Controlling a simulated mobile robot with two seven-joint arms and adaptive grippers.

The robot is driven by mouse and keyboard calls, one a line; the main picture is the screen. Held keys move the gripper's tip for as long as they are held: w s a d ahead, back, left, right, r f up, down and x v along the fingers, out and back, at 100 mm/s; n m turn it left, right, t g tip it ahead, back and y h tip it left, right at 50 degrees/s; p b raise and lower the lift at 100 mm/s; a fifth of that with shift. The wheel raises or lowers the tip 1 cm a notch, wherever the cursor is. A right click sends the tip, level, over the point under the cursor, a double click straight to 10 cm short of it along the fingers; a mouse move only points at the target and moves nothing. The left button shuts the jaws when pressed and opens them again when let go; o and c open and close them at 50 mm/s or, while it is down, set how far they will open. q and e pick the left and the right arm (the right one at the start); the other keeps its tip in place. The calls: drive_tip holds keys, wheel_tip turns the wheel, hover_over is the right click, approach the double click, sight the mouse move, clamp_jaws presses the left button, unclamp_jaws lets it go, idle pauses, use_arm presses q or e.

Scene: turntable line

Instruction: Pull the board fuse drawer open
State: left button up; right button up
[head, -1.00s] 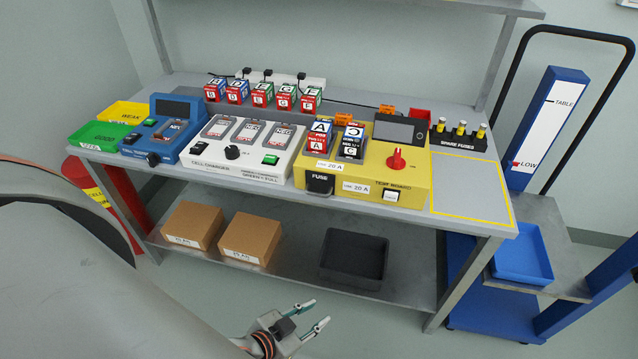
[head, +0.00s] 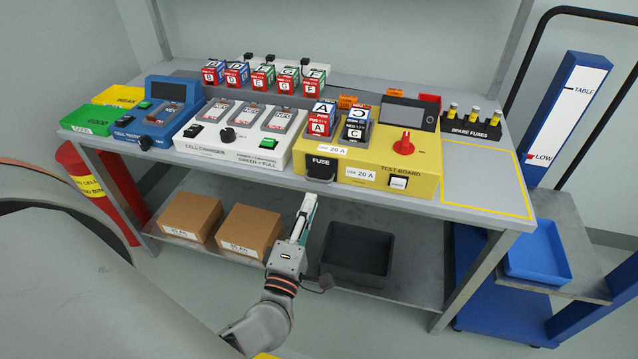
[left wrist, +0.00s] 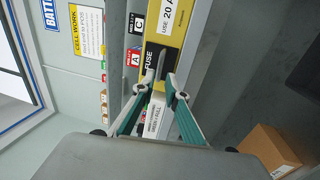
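The yellow test board (head: 375,160) stands on the bench. Its fuse drawer (head: 320,171), marked FUSE, has a black handle at the board's front left corner and looks closed. In the left wrist view the FUSE label (left wrist: 149,62) and the dark handle (left wrist: 161,64) show just beyond the fingertips. My left gripper (head: 304,206) is in front of the bench, below and a little left of the drawer, pointing up towards it. In the left wrist view its two fingers (left wrist: 160,80) are apart with nothing between them. My right gripper is in neither view.
The white cell charger (head: 240,138) stands left of the board. The bench's front edge lies just beyond my gripper. Cardboard boxes (head: 250,230) and a dark bin (head: 358,253) sit on the lower shelf. A yellow-outlined area (head: 485,180) right of the board is clear.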

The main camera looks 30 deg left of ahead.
sight(317, 181)
use_arm(q)
drive_tip(key=x, duration=0.6)
drive_tip(key=shift+w+a+r, duration=0.15)
drive_tip(key=shift+w, duration=0.1)
drive_tip(key=shift+w+a+p, duration=0.15)
drive_tip(key=shift+w+p, duration=0.15)
drive_tip(key=shift+w, duration=0.25)
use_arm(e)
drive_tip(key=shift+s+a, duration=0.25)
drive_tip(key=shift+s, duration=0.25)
